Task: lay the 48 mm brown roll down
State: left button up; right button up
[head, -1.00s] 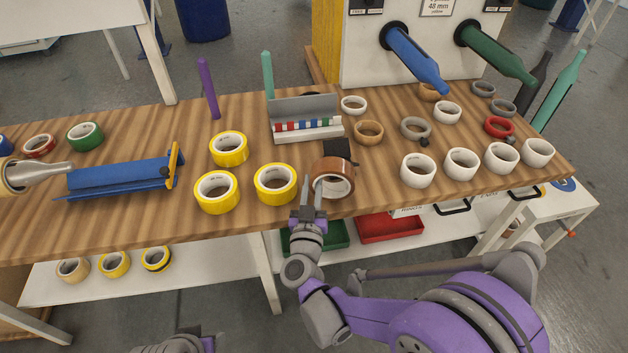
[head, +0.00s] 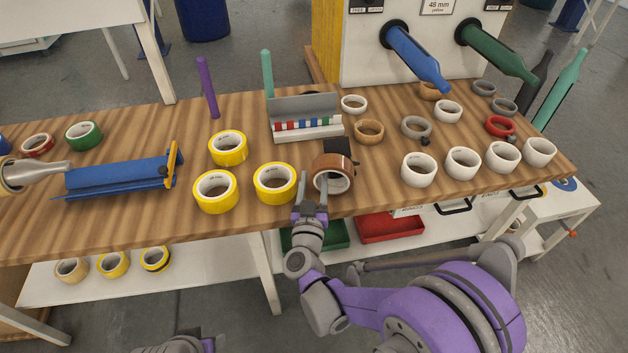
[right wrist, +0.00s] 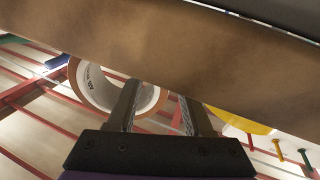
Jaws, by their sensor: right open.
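The 48 mm brown roll (head: 333,162) stands on its edge near the front edge of the table, its white-lined opening facing me. My right gripper (head: 313,185) is open at the front left of the roll, one finger overlapping its opening in the head view. In the right wrist view the roll (right wrist: 74,78) shows behind the left-hand finger of the open gripper (right wrist: 160,95). Whether the fingers touch it I cannot tell. My left gripper is not clearly seen.
Yellow rolls (head: 275,184) lie just left of the brown roll. A dark block (head: 341,149) is close behind it. White rolls (head: 418,170) lie to the right, and a rack with coloured pieces (head: 306,122) stands behind.

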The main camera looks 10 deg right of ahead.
jog(key=shift+r, duration=0.1)
jog(key=shift+s, duration=0.15)
jog(key=v, duration=1.2)
notch_tip(320, 180, up, 4)
jog(key=w+a+n+y, duration=0.2)
jog(key=n+y, duration=0.1)
jog(key=y, duration=0.3)
jog(key=s+d+f+g, duration=0.4)
jog(key=s, duration=0.3)
jog(key=s+d+f+m+g+h, duration=0.1)
jog(key=s+d+f+g, duration=0.3)
jog(key=s, duration=0.3)
jog(key=s+d+f+g, duration=0.4)
jog(key=s+d+g, duration=0.1)
jog(key=s, duration=0.2)
jog(key=shift+s+d+m+g, duration=0.25)
jog(key=shift+d+m+g, duration=0.05)
jog(key=shift+d+g, duration=0.1)
jog(key=shift+a, duration=0.1)
